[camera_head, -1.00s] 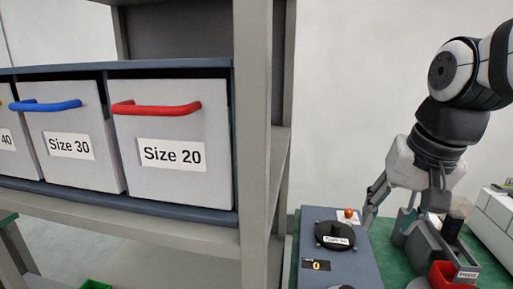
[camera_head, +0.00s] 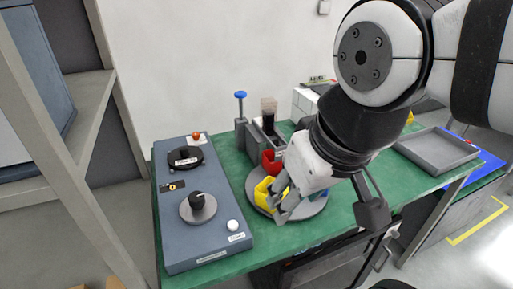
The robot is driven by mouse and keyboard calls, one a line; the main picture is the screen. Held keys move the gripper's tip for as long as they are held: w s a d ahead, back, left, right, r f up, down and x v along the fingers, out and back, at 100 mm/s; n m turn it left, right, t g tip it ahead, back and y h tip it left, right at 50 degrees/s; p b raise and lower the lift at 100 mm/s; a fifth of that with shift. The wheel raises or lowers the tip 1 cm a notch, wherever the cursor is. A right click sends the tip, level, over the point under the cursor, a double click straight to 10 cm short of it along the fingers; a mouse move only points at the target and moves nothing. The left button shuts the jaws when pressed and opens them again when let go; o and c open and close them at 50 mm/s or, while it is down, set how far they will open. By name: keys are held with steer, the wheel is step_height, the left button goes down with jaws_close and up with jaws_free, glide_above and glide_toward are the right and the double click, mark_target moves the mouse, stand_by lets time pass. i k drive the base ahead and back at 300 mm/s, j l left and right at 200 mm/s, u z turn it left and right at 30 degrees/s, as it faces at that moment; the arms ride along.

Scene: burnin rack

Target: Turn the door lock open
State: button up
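My gripper (camera_head: 279,202) is above the green table, pointing down and left, right by a yellow bin (camera_head: 264,193) on a round grey plate. Whether it touches the bin, and whether its fingers are open or shut, I cannot tell. No part is clearly marked as a door lock. A blue-grey control box (camera_head: 185,236) lies left of the gripper. It has a black knob (camera_head: 197,200) on a grey disc and a labelled black dial (camera_head: 187,157). A dark front (camera_head: 335,262) shows under the table, partly hidden by my arm.
The control box also has a white button (camera_head: 232,225) and an orange-red knob or lamp (camera_head: 196,136). A red bin (camera_head: 272,161) and a blue-topped post (camera_head: 240,97) stand behind the gripper. A grey tray (camera_head: 437,151) is at right; a shelf frame (camera_head: 92,110) is at left.

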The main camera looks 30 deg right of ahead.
mark_target(395, 234)
steer(key=k+l+z, duration=0.6)
steer(key=z, duration=0.55)
steer(key=k, duration=0.55)
